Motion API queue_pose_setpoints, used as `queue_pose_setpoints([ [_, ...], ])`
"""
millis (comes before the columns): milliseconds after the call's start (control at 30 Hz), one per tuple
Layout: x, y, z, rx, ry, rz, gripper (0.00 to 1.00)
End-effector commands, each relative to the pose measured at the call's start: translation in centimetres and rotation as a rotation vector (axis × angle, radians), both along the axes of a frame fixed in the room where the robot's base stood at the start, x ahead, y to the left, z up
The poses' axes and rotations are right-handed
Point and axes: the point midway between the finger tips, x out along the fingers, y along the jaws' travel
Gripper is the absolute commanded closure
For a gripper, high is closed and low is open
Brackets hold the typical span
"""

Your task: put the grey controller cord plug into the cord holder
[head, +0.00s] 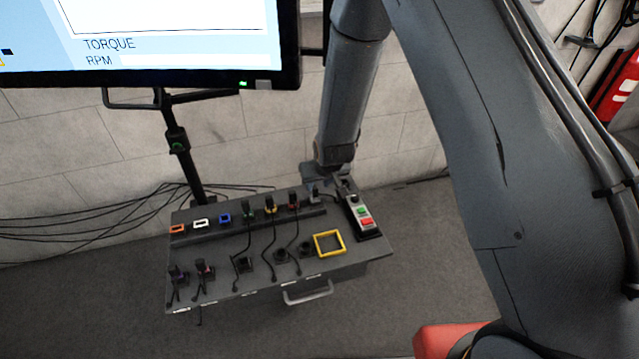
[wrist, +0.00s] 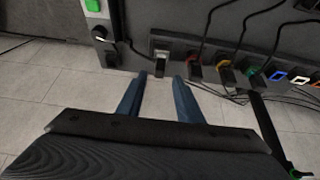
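The grey plug (head: 314,194) stands at the right end of the rear row on the dark bench top, beside the push-button controller (head: 362,215). In the wrist view the grey plug (wrist: 160,62) is straight ahead, in line with the finger gap. My gripper (wrist: 160,77) is open, with two blue fingers apart and nothing seen held between them. In the head view my gripper (head: 338,174) is small and partly hidden at the bench's rear edge. I cannot tell which fitting is the cord holder.
Red (head: 293,203), yellow (head: 270,207) and green (head: 248,211) plugs with black cords stand left of the grey plug. A yellow square frame (head: 329,243) lies in front. A screen (head: 150,45) hangs at upper left. Loose cables run along the floor.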

Motion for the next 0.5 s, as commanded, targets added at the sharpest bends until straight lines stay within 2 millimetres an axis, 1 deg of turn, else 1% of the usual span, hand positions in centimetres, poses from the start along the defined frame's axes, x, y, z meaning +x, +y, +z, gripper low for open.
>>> queue_pose_setpoints([
  [33,0.3,0.1,-0.7,0.0,0.0,0.0,0.67],
  [500,2.5,0.7,-5.1,-0.001,0.002,0.0,0.67],
])
